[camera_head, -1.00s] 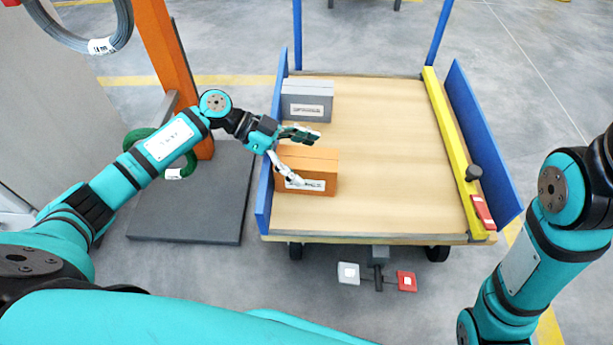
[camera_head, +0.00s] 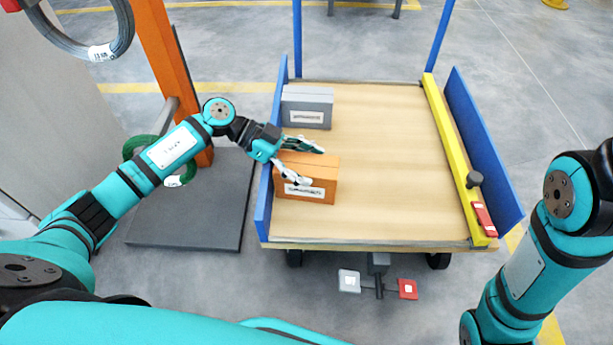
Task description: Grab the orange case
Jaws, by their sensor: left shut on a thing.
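The orange case (camera_head: 318,182) sits upright on the wooden deck of the cart, near its left front corner. A white label shows on its front face. My left gripper (camera_head: 306,164) reaches over the case from the left. One finger lies along the case's far top side and the other along its front near the label. The gripper is shut on the orange case, which still rests on the deck. My right arm (camera_head: 545,240) is at the right edge, but its gripper is out of view.
A grey case (camera_head: 308,108) stands just behind the orange one. The cart (camera_head: 390,170) has blue side boards (camera_head: 264,200) and a yellow bar (camera_head: 450,150) on the right. The deck's middle is clear. An orange post (camera_head: 165,60) and wire coils (camera_head: 80,40) stand left.

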